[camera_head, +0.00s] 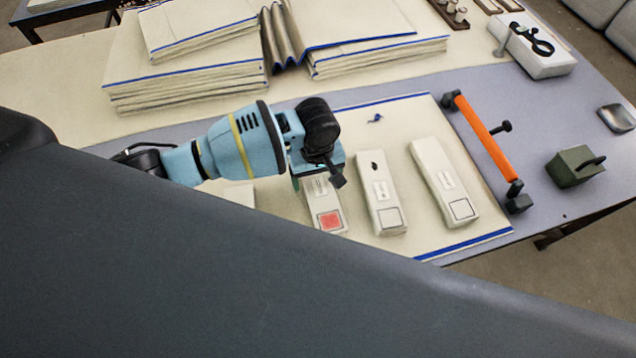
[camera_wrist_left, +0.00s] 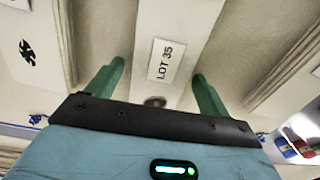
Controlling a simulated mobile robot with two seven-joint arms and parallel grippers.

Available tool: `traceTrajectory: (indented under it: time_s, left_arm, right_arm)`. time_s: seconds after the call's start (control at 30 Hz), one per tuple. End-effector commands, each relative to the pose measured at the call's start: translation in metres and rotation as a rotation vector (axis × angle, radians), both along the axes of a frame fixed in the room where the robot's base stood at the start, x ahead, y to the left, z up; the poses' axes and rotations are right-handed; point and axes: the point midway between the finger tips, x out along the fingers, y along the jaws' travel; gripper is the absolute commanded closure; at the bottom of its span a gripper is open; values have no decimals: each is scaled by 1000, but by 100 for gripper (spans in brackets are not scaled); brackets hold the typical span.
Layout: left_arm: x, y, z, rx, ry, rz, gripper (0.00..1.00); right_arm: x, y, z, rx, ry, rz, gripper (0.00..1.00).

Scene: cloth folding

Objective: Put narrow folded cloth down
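Several narrow folded cloths lie side by side on the cream mat with blue edges (camera_head: 415,112). The leftmost clear one, with a red square (camera_head: 325,205), lies under my left gripper (camera_head: 320,180). In the left wrist view, a folded cloth labelled LOT 35 (camera_wrist_left: 180,25) runs between the two green fingers of my left gripper (camera_wrist_left: 158,88). The fingers stand apart, one on each side of it; I cannot tell whether they touch it. Two more folded cloths, a middle one (camera_head: 382,200) and a right one (camera_head: 445,185), lie to the right. My right gripper is not in view.
Stacks of larger folded cloth, left (camera_head: 185,85) and right (camera_head: 380,65), stand at the back. Right of the mat are an orange-handled bar (camera_head: 487,137), a dark green block (camera_head: 575,167) and a white box (camera_head: 540,55). A pale piece (camera_head: 240,195) shows left of the gripper.

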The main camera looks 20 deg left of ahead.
Motion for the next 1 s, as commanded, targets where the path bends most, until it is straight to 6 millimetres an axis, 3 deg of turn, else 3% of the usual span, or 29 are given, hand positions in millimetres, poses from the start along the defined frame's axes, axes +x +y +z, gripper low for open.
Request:
traceTrajectory:
  time_s: [0.03,0.3,0.37,0.67,0.97,1.0]
  left_arm:
    - [0,0,0,0,0,0,27]
    - [0,0,0,0,0,0,62]
    - [0,0,0,-1,-1,0,66]
    - [0,-1,5,-2,-1,0,67]
    - [1,-1,41,-3,-4,-1,67]
    - [-9,2,38,-1,1,-2,67]
  right_arm:
    - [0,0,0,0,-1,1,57]
    - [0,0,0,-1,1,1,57]
    - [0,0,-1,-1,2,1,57]
    - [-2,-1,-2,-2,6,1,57]
    - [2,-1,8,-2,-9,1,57]
    - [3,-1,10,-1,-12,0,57]
